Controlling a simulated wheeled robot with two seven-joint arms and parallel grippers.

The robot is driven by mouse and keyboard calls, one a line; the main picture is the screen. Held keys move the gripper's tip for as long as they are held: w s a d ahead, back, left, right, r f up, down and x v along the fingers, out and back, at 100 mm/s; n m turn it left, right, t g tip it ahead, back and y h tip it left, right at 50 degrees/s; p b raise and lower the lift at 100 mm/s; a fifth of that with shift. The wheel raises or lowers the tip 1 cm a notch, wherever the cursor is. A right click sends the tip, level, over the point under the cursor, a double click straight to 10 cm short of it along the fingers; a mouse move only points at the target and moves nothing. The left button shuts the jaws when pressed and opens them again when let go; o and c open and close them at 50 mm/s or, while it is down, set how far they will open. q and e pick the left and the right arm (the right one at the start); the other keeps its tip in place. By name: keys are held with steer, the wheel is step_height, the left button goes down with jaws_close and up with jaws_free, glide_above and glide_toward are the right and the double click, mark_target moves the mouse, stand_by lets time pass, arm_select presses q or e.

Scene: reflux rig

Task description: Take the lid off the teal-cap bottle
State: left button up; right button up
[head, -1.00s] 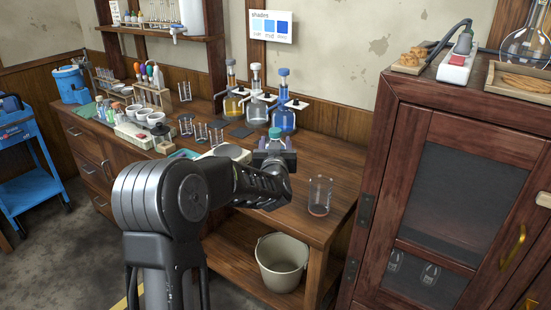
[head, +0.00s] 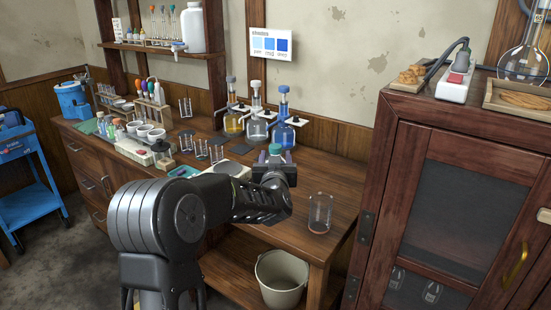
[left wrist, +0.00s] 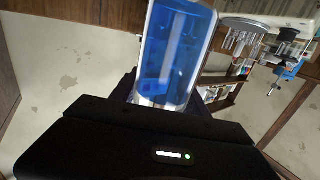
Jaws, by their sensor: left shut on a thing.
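My left gripper (head: 274,172) is shut on the teal-cap bottle, held over the front part of the wooden bench. In the head view the teal cap (head: 275,150) sticks up above the jaws, and the gripper hides most of the bottle's body. In the left wrist view the bottle's clear body (left wrist: 175,55) shows blue inside, beyond the dark gripper housing; I cannot make out the cap there. The cap appears to be on the bottle. My right gripper is in neither view.
A glass beaker (head: 320,213) stands on the bench's right front. Stoppered flasks (head: 283,133) with yellow and blue contents stand at the back. A bucket (head: 281,279) sits below, and a tall cabinet (head: 440,190) stands right.

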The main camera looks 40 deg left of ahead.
arm_select(q)
jaws_close()
stand_by(0.5)
